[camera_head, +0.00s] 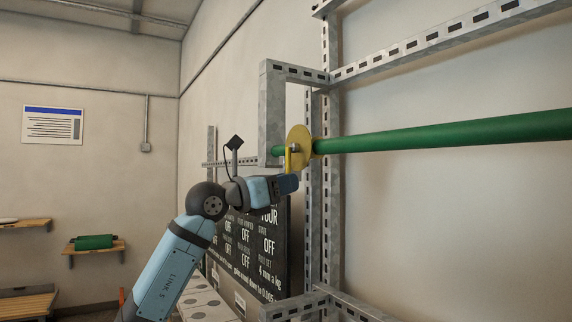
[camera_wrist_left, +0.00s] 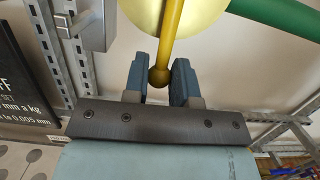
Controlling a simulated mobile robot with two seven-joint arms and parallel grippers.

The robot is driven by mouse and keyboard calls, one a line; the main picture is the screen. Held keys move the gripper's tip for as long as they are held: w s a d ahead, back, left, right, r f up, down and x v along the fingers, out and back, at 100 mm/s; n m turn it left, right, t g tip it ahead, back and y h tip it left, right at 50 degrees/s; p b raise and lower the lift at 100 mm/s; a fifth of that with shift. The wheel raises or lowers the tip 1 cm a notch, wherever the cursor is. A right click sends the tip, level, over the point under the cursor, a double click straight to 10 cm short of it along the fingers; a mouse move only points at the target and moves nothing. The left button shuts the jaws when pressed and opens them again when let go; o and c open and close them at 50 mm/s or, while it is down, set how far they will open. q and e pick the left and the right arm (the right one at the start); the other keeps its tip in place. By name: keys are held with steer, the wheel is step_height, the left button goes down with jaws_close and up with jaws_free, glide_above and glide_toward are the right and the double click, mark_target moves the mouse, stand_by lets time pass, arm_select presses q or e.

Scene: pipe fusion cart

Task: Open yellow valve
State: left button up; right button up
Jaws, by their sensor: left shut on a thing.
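The yellow valve (camera_head: 299,147) is a round disc on a green pipe (camera_head: 440,132), next to the metal frame in the head view. In the left wrist view its yellow disc (camera_wrist_left: 205,15) is at the top, and its yellow lever (camera_wrist_left: 172,35) hangs down to a ball end. My left gripper (camera_head: 290,183) is just below the disc. In the left wrist view the two fingers of my left gripper (camera_wrist_left: 160,79) stand on either side of the ball end and are shut on the lever. My right gripper is not in view.
A slotted metal frame (camera_head: 332,200) stands around the pipe and behind the valve. A dark sign with white text (camera_head: 262,250) is below my left gripper. Wall shelves (camera_head: 95,249) are far left, one holding a green cylinder (camera_head: 93,241).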

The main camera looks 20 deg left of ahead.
arm_select(q)
steer(key=shift+s+d+n+y, duration=0.15)
steer(key=shift+s+d+n, duration=0.1)
steer(key=shift+n, duration=0.35)
steer(key=shift+s+d+n+y, duration=0.15)
steer(key=shift+d+n, duration=0.1)
steer(key=shift+n, duration=0.35)
steer(key=n, duration=0.1)
steer(key=d+n+p, duration=0.1)
steer(key=shift+s+r+n+t+y+p, duration=0.25)
steer(key=shift+s+n+t+y+p, duration=0.05)
steer(key=shift+s+t, duration=0.1)
